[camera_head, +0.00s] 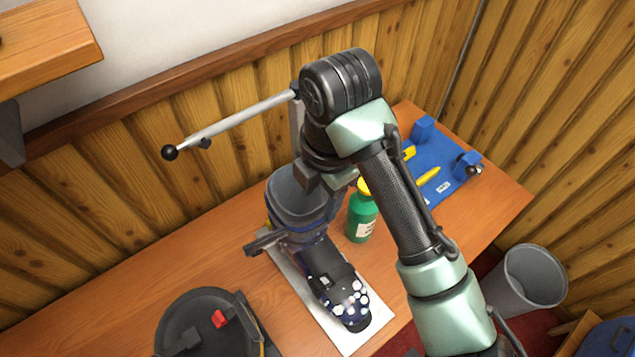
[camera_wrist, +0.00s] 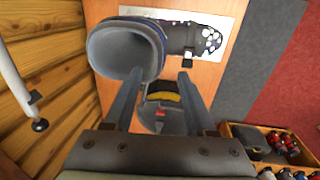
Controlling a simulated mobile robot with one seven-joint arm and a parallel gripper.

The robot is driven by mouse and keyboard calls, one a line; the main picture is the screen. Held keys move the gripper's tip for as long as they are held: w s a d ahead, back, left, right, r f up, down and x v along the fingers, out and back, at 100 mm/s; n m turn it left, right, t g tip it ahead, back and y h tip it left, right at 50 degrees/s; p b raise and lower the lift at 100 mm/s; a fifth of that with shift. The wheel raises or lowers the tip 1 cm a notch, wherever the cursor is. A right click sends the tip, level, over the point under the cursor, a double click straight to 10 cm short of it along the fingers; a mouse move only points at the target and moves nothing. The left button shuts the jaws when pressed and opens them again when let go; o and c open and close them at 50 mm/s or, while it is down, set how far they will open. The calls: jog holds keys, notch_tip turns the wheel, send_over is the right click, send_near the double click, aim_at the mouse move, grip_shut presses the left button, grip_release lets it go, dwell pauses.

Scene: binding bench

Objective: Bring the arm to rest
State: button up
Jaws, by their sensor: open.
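My arm reaches over the bench in the head view, its elbow high and its forward part bending down near a tall dark boot. The boot (camera_head: 325,270) has a wide grey-blue cuff and a white-spotted toe and stands on a pale plate (camera_head: 292,284). In the wrist view my gripper (camera_wrist: 157,77) has its two fingers spread, with nothing held between them. The boot cuff (camera_wrist: 125,52) lies just beyond the left finger; I cannot tell the exact gap. The gripper's fingertips are hard to make out in the head view.
A green bottle (camera_head: 361,217) stands close to the boot. A lever (camera_head: 237,117) juts from the back. A grey bin (camera_head: 527,280) stands off the bench's right end.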

jog(key=w+a+r+m+t+y+b, duration=0.1)
jog(key=w+a+r+m+t+y, duration=0.3)
jog(key=w+a+r+t, duration=0.55)
notch_tip(320, 180, up, 15)
jog(key=a+m+t+y+b, duration=0.1)
jog(key=a+m+t, duration=0.1)
jog(key=m+t, duration=0.3)
jog(key=s+d+r+m+t+h, duration=0.2)
jog(key=s+d+r+m+t, duration=0.1)
jog(key=s+r+m+t, duration=0.1)
jog(key=s+d+r+m+t+h+b, duration=0.1)
jog(key=s+d+r+m+t+h, duration=0.1)
jog(key=s+r+m, duration=0.4)
jog(key=s+d+r+m+t+h, duration=0.1)
jog(key=s+d+r+m+t, duration=0.4)
jog(key=r, duration=0.5)
jog(key=shift+s+d+m+t+h+b, duration=0.3)
jog(key=shift+m+t+h+b, duration=0.1)
jog(key=shift+m, duration=0.2)
jog(key=shift+c, duration=0.3)
